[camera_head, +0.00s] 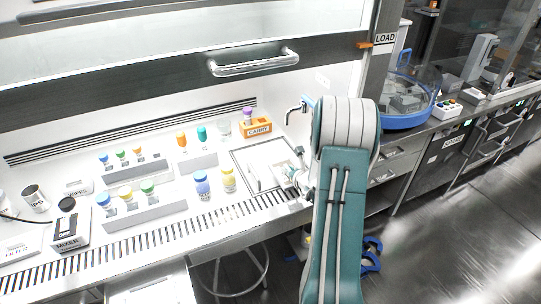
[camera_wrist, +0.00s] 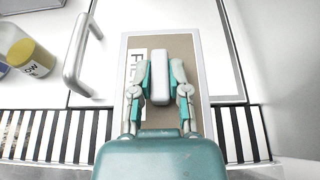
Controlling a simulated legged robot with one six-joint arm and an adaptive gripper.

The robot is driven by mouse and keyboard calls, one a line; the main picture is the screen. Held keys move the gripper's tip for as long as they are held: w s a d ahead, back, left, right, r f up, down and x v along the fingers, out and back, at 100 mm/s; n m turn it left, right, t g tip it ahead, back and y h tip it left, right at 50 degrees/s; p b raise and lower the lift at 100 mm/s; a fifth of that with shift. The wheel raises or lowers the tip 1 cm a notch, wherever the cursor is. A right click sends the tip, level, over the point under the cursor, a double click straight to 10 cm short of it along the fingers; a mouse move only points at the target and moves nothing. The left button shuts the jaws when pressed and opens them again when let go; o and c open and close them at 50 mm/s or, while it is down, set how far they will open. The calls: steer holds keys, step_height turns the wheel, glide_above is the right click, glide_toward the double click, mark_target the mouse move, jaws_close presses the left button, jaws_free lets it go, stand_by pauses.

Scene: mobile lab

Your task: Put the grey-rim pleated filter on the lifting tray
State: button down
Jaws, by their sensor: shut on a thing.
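My gripper (camera_wrist: 160,70) has its two teal and grey fingers closed on both sides of a pale grey block (camera_wrist: 160,88). The block stands in the middle of a tan panel with a pale rim (camera_wrist: 186,45). A white label on the panel starts with "FI"; the fingers hide the rest. I see no pleats, so I cannot tell whether this is the grey-rim pleated filter. In the head view my gripper (camera_head: 299,178) is small and partly hidden by my arm, at the right end of the bench. I cannot make out the lifting tray for certain.
A square outlined panel (camera_head: 238,157) with handles lies left of my gripper. A slotted grille (camera_head: 150,243) runs along the front edge. Several colour-capped bottles, a mixer (camera_head: 70,230), and an orange carry rack (camera_head: 256,128) stand on the bench. A blue round machine (camera_head: 405,118) is at the right.

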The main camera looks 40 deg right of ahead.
glide_above(272, 161)
steer(key=shift+d+f, duration=0.1)
steer(key=shift+f, duration=1.7)
steer(key=c, duration=0.6)
jaws_free()
